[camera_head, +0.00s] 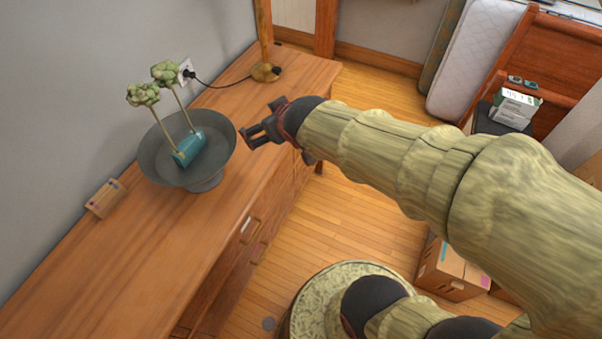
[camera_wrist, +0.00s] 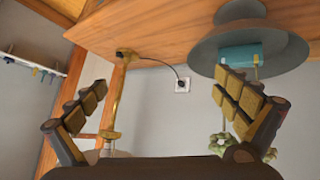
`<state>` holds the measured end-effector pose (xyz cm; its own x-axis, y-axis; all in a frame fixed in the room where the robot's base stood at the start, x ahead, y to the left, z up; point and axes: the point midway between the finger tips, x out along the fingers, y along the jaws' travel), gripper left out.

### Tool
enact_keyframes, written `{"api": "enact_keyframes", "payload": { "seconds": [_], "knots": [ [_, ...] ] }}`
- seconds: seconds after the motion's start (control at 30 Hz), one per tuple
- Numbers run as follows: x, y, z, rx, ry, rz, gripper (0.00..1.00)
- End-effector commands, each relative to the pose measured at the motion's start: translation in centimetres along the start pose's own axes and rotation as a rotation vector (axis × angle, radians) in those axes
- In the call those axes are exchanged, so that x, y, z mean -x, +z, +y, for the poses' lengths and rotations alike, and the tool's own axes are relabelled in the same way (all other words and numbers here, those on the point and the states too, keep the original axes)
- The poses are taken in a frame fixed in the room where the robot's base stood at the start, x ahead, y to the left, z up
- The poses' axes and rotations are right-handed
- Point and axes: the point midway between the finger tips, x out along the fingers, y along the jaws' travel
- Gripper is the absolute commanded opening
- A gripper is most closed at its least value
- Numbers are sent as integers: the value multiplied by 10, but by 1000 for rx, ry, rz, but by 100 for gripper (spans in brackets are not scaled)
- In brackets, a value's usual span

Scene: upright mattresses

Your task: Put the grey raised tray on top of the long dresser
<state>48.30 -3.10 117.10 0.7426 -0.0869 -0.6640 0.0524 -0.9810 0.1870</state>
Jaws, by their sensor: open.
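The grey raised tray (camera_head: 158,158) is a round, shallow dish on a foot. It stands upright on the wooden top of the long dresser (camera_head: 120,255), near the wall. My gripper (camera_head: 246,139) is open and empty, just right of the tray's rim above the dresser. In the wrist view, the tray (camera_wrist: 290,50) shows at the upper right, partly behind one finger, with the teal cylinder (camera_wrist: 238,56). I cannot tell whether a finger touches the rim.
A small tan box (camera_head: 105,198) lies left of the tray. The dresser top is clear towards the front left. Upright mattresses (camera_head: 472,60) lean at the back right.

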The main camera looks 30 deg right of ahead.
Motion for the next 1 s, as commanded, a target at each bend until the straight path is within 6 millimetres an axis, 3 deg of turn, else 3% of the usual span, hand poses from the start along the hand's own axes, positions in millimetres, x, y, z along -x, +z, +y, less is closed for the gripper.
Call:
{"api": "enact_keyframes", "payload": {
  "seconds": [0.03,0.2,0.4,0.53,1.0],
  "knots": [
    [26,8,3,-29,10,-36,100],
    [97,57,-7,-115,-22,-200,100],
    [147,94,-30,-154,-98,-315,100],
    [157,103,-36,-158,-117,-341,100],
    [157,103,-36,-158,-117,-342,100]
  ]
}}
